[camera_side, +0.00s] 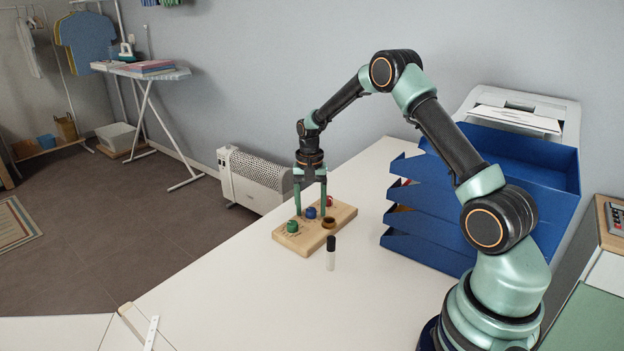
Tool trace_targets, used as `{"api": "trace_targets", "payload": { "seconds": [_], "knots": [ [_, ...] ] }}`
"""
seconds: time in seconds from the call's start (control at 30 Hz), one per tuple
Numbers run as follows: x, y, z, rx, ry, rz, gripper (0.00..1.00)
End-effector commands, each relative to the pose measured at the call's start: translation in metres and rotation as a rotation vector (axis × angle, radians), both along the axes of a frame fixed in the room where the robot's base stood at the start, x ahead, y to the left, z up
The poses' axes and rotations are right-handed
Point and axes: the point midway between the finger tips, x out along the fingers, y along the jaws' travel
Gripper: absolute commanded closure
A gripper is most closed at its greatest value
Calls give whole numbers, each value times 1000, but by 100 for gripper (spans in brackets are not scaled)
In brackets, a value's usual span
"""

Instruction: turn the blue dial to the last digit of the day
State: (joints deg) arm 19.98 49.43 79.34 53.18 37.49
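A light wooden board (291,241) lies on the white table and carries several small dials. The blue dial (311,213) sits at the board's back, between a green dial (292,226) and a red dial (329,201). A brown round dial (328,222) is near the board's right edge. My gripper (311,213) points straight down with its two fingers spread, one on each side of the blue dial in this view. Gaps show between the fingers and the dial. The fingers' exact height and depth are hard to tell. Marks around the dial are too small to read.
A small white bottle with a black cap (331,254) stands upright just in front of the board. A stack of blue trays (425,219) is to the right, with a white printer (520,110) behind.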

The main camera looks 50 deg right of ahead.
Motion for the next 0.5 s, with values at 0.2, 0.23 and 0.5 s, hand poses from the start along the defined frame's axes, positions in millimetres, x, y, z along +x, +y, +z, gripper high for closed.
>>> {"api": "trace_targets", "payload": {
  "seconds": [0.2, 0.23, 0.5],
  "knots": [
    [1, -1, 2, -1, -3, -1, 34],
    [1, -1, 4, -1, -4, -1, 34],
    [3, -1, 46, -3, -7, -1, 34]
  ]
}}
